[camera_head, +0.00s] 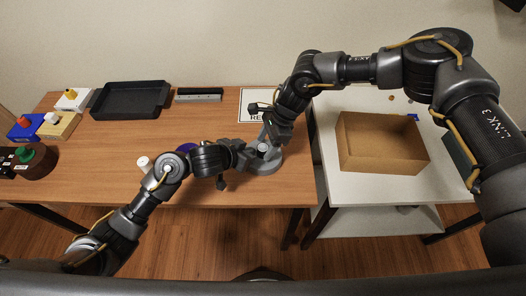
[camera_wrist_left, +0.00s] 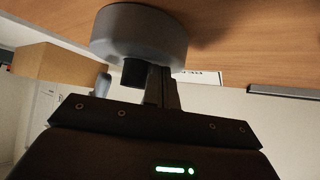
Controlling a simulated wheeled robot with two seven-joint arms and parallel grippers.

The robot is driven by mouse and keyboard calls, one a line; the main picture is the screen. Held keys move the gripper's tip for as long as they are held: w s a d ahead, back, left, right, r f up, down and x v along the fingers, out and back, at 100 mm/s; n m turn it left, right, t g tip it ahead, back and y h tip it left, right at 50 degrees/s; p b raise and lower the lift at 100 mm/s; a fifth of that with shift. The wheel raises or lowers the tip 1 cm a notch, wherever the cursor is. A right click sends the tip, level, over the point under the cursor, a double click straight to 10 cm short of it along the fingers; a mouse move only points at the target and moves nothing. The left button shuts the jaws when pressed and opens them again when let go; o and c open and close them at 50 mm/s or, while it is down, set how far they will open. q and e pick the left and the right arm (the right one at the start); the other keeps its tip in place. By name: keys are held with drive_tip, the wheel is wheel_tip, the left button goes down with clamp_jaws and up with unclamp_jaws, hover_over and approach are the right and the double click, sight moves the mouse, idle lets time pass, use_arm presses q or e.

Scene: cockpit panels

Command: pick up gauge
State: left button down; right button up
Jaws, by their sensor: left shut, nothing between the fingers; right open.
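I cannot clearly identify a gauge. A grey round-based object (camera_head: 268,166) stands near the front right of the wooden table; it fills the top of the left wrist view as a thick grey cylinder (camera_wrist_left: 140,30) with a short dark stub. My left gripper (camera_head: 252,154) is shut and empty, its fingers (camera_wrist_left: 158,75) right by the stub; I cannot tell if they touch. My right gripper (camera_head: 266,119) is open, above and behind the grey object, in front of a white lettered sign. The arms partly hide the grey object.
A black tray (camera_head: 131,99) and a dark bar (camera_head: 199,94) lie at the back. Several button boxes, including a blue one (camera_head: 25,128), stand at the left. An open cardboard box (camera_head: 382,142) is on the white table (camera_head: 335,190).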

sight(264, 147)
drive_tip(key=shift+x, duration=1.1)
drive_tip(key=c, duration=1.1)
wheel_tip(264, 147, up, 10)
drive_tip(key=shift+r, duration=0.1)
